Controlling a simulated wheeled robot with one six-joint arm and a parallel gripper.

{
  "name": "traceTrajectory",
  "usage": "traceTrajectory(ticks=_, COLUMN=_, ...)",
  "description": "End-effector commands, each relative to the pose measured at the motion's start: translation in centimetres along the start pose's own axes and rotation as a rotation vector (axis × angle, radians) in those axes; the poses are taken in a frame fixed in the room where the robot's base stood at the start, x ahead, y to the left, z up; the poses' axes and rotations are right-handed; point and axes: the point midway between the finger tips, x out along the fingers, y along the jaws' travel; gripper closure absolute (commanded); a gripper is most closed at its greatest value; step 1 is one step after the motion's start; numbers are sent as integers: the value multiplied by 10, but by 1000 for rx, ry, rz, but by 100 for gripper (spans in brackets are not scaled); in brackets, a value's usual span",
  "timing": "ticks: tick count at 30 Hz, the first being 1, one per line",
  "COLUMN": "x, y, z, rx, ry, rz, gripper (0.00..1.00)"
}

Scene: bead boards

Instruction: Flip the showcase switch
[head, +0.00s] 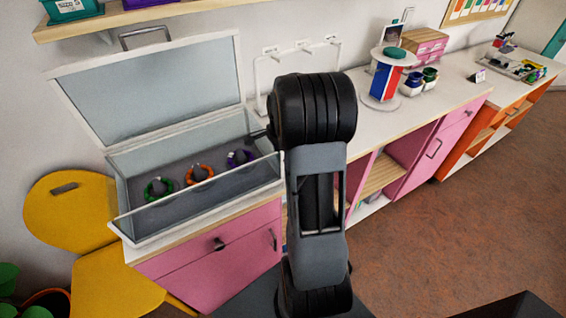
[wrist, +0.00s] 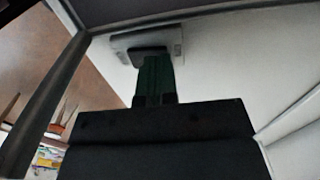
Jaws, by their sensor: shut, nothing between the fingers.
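The showcase (head: 180,205) is a glass case with its lid (head: 150,88) raised, at the left of the head view. In the wrist view, a grey plate (wrist: 174,42) with a dark switch piece (wrist: 149,50) sits on a pale surface. My gripper (wrist: 154,62) is shut and empty, with its dark green fingertips right at the dark piece. I cannot tell whether they touch it or which way the switch is set. In the head view my arm hides the switch and most of the gripper, by the showcase's right end.
Green (head: 158,189), orange (head: 199,174) and purple (head: 239,158) bead rings lie in the showcase. A white rack (head: 300,47) stands behind my arm. A round stand (head: 382,98) and jars (head: 411,83) are on the counter to the right. The brown floor (head: 450,215) is clear.

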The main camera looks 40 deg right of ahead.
Motion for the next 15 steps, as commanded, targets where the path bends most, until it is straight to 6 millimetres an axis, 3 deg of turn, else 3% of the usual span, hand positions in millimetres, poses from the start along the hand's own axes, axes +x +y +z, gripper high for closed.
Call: traceTrajectory(ticks=15, x=7, y=0, z=0, rx=0, ry=0, rz=0, gripper=100)
